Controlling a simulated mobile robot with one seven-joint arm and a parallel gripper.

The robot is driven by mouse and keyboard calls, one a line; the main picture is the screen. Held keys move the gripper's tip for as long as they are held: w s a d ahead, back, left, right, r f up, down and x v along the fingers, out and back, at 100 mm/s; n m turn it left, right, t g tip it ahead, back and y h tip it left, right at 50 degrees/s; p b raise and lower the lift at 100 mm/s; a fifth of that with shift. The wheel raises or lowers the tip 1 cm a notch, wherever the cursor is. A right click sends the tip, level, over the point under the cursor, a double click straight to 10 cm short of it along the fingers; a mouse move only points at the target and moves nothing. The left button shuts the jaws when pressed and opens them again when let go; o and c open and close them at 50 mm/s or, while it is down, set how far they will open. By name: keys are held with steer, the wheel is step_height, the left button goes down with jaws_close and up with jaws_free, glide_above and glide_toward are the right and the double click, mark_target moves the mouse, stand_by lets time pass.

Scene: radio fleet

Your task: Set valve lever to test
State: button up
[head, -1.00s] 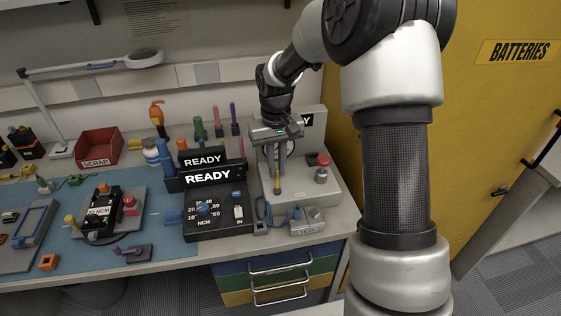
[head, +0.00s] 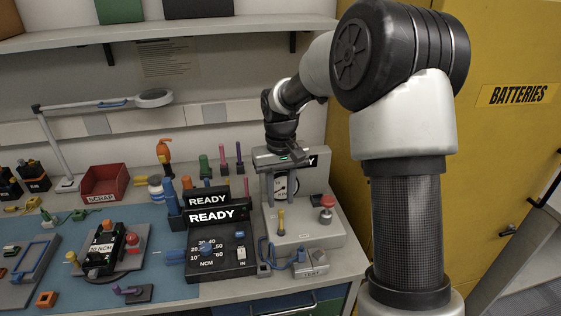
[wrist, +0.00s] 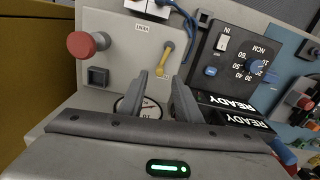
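The valve lever, with a yellow handle (head: 281,222), is on the grey test station (head: 318,236). In the wrist view the yellow handle (wrist: 167,50) points toward the top, beside a white label reading VENT (wrist: 142,29). No TEST mark for the lever is readable. My gripper (head: 281,188) is above the station, behind the lever in the head view, in front of the round gauge. In the wrist view my gripper's (wrist: 160,98) two fingers are apart with nothing between them. The lever shows just beyond the fingertips, and no contact is visible.
A red mushroom button (head: 327,201) and black square (head: 316,201) are right of the lever. A black READY box (head: 220,262) stands to the left. A cabled block labelled TEST (head: 312,264) sits in front. The yellow cabinet (head: 490,150) closes off the right.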

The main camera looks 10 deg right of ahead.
mark_target(280, 210)
step_height(280, 210, up, 13)
steer(key=p, duration=0.1)
steer(key=shift+r, duration=0.1)
steer(key=s+d+r+t+p, duration=0.1)
steer(key=s+r+t+p, duration=0.35)
steer(key=s+r, duration=0.85)
steer(key=s+d+r+m+t+p, duration=0.1)
steer(key=s+p, duration=0.4)
steer(key=s, duration=0.8)
steer(key=shift+r+p, duration=0.2)
steer(key=shift+p, duration=0.2)
steer(key=shift+d, duration=0.15)
